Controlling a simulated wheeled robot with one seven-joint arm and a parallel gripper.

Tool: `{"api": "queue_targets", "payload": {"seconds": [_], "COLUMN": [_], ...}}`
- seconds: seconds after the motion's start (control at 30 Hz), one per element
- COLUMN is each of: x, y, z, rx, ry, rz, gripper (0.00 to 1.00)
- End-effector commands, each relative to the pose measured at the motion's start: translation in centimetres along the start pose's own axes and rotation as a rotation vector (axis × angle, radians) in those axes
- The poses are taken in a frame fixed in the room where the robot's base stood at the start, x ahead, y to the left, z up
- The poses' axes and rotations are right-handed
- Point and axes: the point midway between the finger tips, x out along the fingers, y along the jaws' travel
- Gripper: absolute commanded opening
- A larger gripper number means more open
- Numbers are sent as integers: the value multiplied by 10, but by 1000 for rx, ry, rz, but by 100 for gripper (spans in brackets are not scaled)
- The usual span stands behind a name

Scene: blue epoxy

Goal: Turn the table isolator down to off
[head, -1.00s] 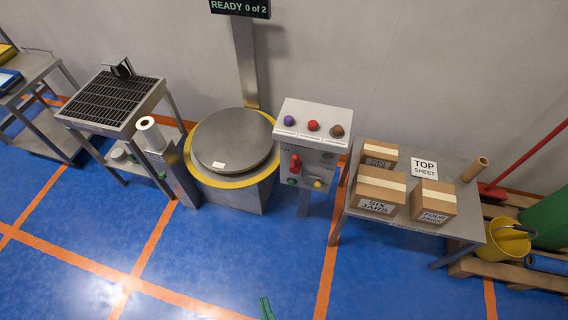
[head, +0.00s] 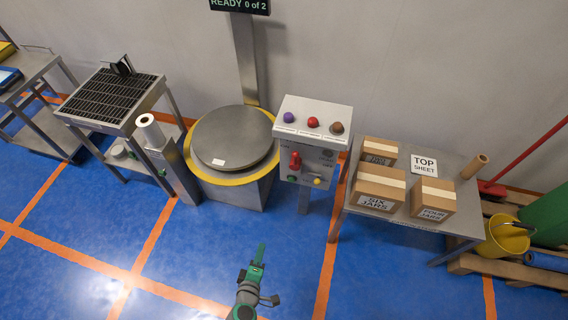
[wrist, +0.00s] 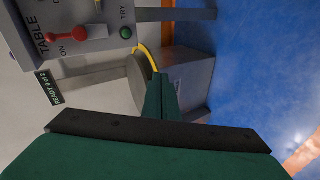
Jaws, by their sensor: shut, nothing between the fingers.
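The table isolator (head: 295,160) is a red lever on the front of the grey control box (head: 314,113), left of centre. The red lever (wrist: 66,35) also shows at the upper left of the wrist view, with TABLE and ON lettering beside it. Its exact setting is hard to read, but it looks raised in the head view. My green gripper (head: 261,254) is low in front of the box, apart from it and below the lever. In the wrist view its fingers (wrist: 161,82) are together and empty.
Purple, red and brown knobs top the box; a green TRY button (wrist: 125,32) and a yellow knob (head: 317,182) are near the lever. The round turntable (head: 235,137) stands left, a table with boxes (head: 432,200) right. The blue floor in front is clear.

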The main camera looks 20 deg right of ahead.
Motion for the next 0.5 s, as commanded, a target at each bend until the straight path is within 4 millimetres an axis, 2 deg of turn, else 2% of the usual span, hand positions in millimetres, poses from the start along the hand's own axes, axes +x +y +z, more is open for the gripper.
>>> {"api": "queue_targets", "payload": {"seconds": [0.03,0.1,0.2,0.4,0.5], "x": [18,39,61,79,80], "y": [15,38,76,149,173], "z": [-8,-15,-28,-55,-64], "rx": [-55,-140,-248,-392,-428], "ry": [-36,-99,-189,-343,-392], "rz": [49,122,235,443,511], "gripper": [0,0,0,0,0]}}
